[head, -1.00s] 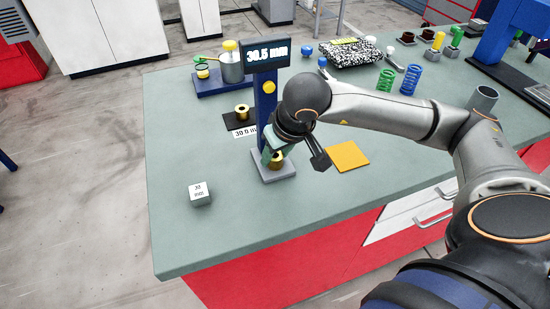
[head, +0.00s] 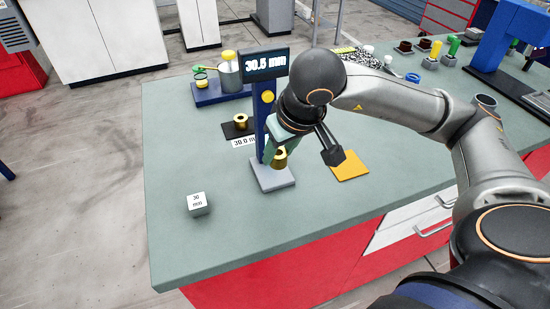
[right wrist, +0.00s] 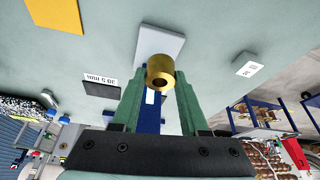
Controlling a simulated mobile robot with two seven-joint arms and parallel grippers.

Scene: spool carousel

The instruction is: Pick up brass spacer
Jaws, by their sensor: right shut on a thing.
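A brass spacer (head: 280,158) is held in my right gripper (head: 279,153), just above the grey base plate (head: 272,178) of the blue gauge post. In the right wrist view, the spacer (right wrist: 161,71) sits between the tips of the two green fingers, with its round hole visible. The fingers are shut on it, and the plate (right wrist: 157,44) shows behind it. The gauge display (head: 265,64) reads 30.5 mm. A second brass spacer (head: 240,121) stands on a black pad labelled 30.0 mm. My left gripper is not in view.
A white block (head: 197,204) marked 30 mm stands at the front left. An orange square mat (head: 350,166) lies right of the gauge, partly behind my gripper. A blue tray (head: 222,96) with a grey pot is at the back. The front of the green table is clear.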

